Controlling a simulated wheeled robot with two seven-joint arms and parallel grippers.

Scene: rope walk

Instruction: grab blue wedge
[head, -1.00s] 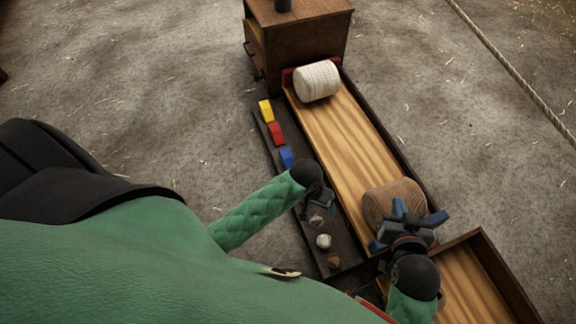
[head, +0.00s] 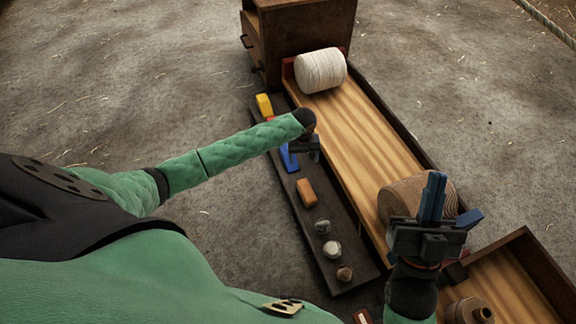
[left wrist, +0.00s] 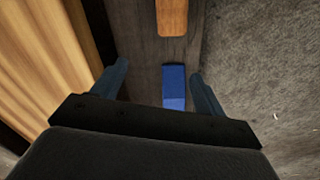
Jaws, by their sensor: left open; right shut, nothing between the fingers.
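The blue wedge (head: 289,158) lies on the dark narrow board, partly hidden by my left gripper (head: 306,150) in the head view. My right gripper (head: 440,205) is shut and empty, over the brown wooden spool.
On the same board (head: 270,130) are a yellow block (head: 264,106), an orange block (head: 306,192) and several small stones. A long wooden tray (head: 350,125) runs beside it, with a white rope spool (head: 320,71) and the brown spool (head: 405,197). A wooden cabinet (head: 305,35) stands behind.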

